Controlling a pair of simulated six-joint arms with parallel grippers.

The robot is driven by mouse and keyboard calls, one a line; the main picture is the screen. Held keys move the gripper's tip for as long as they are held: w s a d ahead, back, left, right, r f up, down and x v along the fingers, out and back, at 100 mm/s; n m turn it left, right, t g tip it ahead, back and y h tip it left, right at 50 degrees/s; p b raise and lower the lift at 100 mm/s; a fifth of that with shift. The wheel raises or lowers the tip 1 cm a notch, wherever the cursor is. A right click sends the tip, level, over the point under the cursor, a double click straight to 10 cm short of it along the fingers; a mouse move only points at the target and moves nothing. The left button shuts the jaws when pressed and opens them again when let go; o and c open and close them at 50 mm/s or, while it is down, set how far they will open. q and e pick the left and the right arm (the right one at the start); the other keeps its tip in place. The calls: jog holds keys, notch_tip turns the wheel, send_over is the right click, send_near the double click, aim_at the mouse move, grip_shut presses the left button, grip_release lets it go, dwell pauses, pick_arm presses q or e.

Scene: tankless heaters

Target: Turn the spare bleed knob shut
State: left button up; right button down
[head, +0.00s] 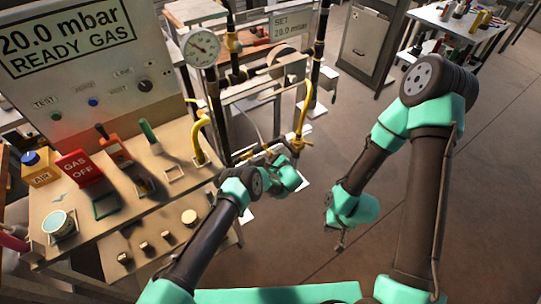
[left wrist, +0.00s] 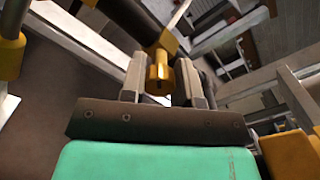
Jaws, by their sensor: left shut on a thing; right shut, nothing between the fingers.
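A small yellow bleed knob (left wrist: 160,70) sits on a dark pipe with yellow fittings in the left wrist view. My left gripper (left wrist: 162,88) is shut on this knob, one grey finger on each side of it. In the head view my left gripper (head: 295,154) is at the lower end of the yellow hose (head: 304,105), where yellow fittings (head: 299,140) show. The knob itself is mostly hidden there by the fingers. I cannot tell whether it is the spare one. My right gripper (head: 340,244) is shut and empty, hanging over the floor, apart from everything.
A pressure gauge (head: 201,48) and dark upright pipes stand behind the left gripper. A sloping bench (head: 75,225) at left holds a red GAS OFF block (head: 79,168), a yellow AIR block (head: 41,168) and several knobs. The floor (head: 300,215) between the arms is clear.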

pick_arm(q)
jog(key=m, duration=0.4)
jog(key=shift+m, duration=0.3)
jog(key=m, duration=0.5)
dwell(0.4)
jog(key=o, duration=0.9)
jog(key=shift+d, duration=0.1)
jog(key=v, duration=1.7)
jog(key=shift+s+d, duration=0.1)
jog(key=shift+s, duration=0.05)
jog(key=x, duration=1.5)
jog(key=shift+w+a, duration=0.2)
jog(key=shift+w, duration=0.1)
